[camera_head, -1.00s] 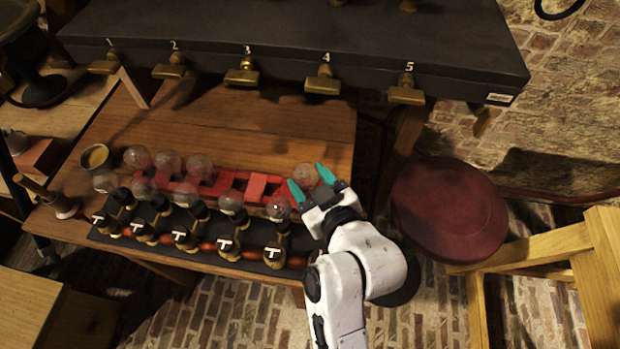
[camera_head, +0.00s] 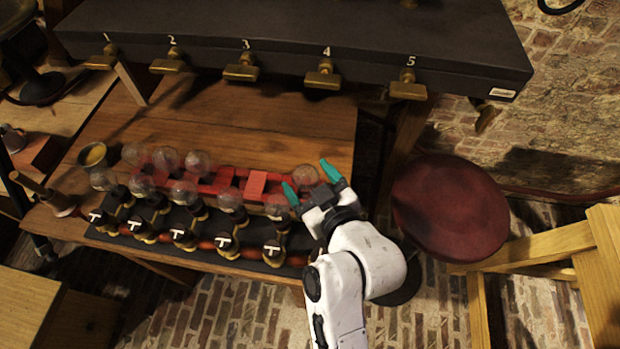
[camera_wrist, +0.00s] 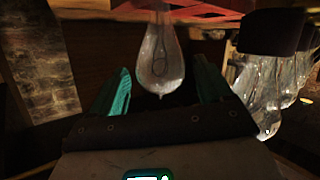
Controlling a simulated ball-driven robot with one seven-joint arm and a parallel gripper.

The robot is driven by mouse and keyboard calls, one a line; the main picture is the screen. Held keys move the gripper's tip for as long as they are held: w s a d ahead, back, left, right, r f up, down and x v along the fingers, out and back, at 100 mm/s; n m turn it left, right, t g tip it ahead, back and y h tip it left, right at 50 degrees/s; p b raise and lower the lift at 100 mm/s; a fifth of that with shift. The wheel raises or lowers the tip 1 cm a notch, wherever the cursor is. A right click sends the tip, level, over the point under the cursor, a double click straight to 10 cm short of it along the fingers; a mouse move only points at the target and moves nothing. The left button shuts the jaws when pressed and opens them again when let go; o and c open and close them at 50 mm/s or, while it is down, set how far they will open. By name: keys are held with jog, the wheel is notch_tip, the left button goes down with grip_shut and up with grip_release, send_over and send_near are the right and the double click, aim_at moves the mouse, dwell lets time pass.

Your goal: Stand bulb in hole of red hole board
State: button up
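The red hole board (camera_head: 228,178) lies on the wooden table with several clear glass bulbs along it. One bulb (camera_head: 306,176) is at the board's right end, in front of my gripper (camera_head: 311,179). In the wrist view this bulb (camera_wrist: 160,60) shows between my two green fingertips (camera_wrist: 160,90), with gaps on both sides. Its narrow base is toward the red board (camera_wrist: 205,9), at the top of that view. Whether the base is seated in a hole is hidden. My gripper is open.
A black stand (camera_head: 150,238) with several bulbs in sockets runs along the table's front. A black shelf (camera_head: 300,45) with numbered brass taps hangs above. A red round stool (camera_head: 450,210) stands to the right. The table's (camera_head: 230,115) back part is clear.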

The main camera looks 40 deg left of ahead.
jog(key=shift+o, duration=0.3)
jog(key=shift+d, duration=0.15)
jog(key=b+v, duration=0.1)
jog(key=v, duration=0.9)
jog(key=shift+d, duration=0.25)
jog(key=shift+s+r, duration=0.1)
jog(key=shift+r, duration=0.05)
